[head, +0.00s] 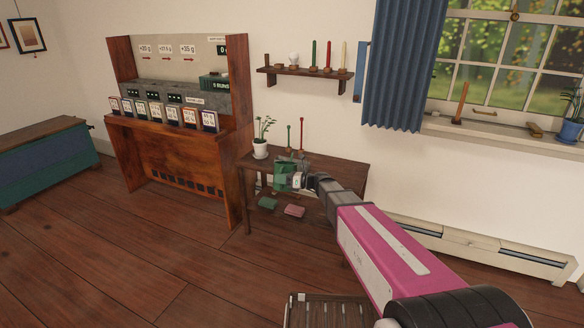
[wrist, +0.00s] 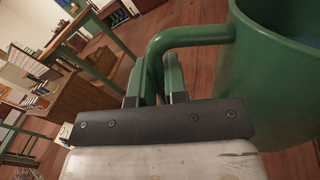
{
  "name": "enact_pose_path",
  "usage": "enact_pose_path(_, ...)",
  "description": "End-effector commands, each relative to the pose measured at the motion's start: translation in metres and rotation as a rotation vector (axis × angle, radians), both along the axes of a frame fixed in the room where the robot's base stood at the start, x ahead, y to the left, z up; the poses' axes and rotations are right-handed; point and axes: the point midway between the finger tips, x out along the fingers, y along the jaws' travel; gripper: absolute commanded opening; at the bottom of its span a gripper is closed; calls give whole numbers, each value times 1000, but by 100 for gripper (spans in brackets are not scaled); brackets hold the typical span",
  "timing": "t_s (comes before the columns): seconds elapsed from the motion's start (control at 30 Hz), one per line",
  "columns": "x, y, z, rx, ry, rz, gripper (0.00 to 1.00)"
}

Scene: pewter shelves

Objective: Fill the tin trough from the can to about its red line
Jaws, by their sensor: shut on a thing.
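My gripper (head: 299,181) is shut on the handle of a green can (head: 284,176), held in front of the small dark table. In the wrist view the can (wrist: 262,85) fills the right side, with its curved handle (wrist: 190,36) between my fingers (wrist: 158,88). A patch of blue shows inside the can's rim at the top right; how full it is cannot be told. I cannot make out the tin trough or its red line in either view.
The small table (head: 338,170) carries a potted plant (head: 262,138) and thin upright sticks. A wooden cabinet (head: 165,160) with cards stands to its left. A wall shelf (head: 306,75) hangs above. A slatted wooden piece (head: 330,312) lies below. Floor at left front is clear.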

Motion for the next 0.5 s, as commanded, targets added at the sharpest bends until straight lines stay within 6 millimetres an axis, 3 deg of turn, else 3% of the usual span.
enact_pose_path(0.5,6,0,-65,-20,-219,-1,0)
